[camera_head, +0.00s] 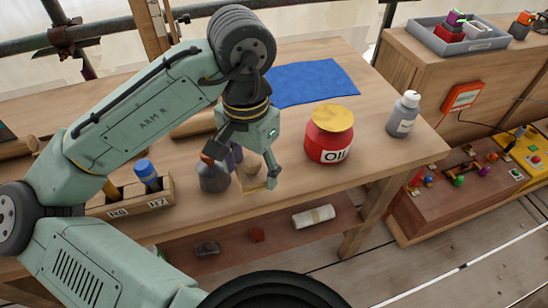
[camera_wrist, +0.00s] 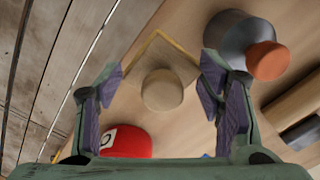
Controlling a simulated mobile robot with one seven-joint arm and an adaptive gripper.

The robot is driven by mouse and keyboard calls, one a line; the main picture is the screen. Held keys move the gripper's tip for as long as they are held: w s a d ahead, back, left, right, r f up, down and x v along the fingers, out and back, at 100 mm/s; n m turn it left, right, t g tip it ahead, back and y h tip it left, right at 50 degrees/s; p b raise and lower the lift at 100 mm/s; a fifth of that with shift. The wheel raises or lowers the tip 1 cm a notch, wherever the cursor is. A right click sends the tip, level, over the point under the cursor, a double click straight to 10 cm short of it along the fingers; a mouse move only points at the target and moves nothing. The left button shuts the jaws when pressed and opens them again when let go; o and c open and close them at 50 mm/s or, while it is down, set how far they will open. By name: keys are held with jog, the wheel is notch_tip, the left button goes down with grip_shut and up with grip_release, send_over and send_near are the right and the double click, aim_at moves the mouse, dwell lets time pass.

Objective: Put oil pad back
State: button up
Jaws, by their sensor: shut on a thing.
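The oil pad appears to be a pale tan piece with a round knob (camera_wrist: 162,89), between my fingers in the wrist view. In the head view it shows as a small tan shape (camera_head: 252,168), partly hidden by my gripper (camera_head: 255,180). My gripper (camera_wrist: 160,82) is low over the near part of the bench, a purple-padded finger on each side of the pad. Finger contact is hard to see. A yellow-edged corner mark (camera_wrist: 155,36) shows beside the pad. The red OIL pot (camera_head: 328,140) with a yellow lid stands to the right.
A grey round container (camera_head: 213,177) with an orange cap (camera_wrist: 268,60) stands close left of my gripper. A wooden holder (camera_head: 130,200) with a blue-topped item is further left. A grey bottle (camera_head: 403,114) and blue cloth (camera_head: 310,82) are behind. Bench front edge is close.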

jog(key=w+d, duration=0.1)
jog(key=w, duration=0.1)
jog(key=w+d+b, duration=0.1)
jog(key=w, duration=0.1)
jog(key=w+d, duration=0.1)
jog(key=w, duration=0.1)
jog(key=shift+w+d+f, duration=0.3)
jog(key=shift+d+f, duration=0.05)
jog(key=shift+d, duration=0.05)
notch_tip(320, 180, down, 4)
jog(key=b, duration=0.4)
jog(key=shift+w+r+b, duration=0.1)
jog(key=shift+w+b, duration=0.05)
jog(key=shift+b, duration=0.2)
jog(key=shift+r, duration=0.2)
jog(key=shift+f, duration=0.1)
jog(key=o, duration=1)
notch_tip(320, 180, up, 12)
jog(key=shift+p, duration=0.45)
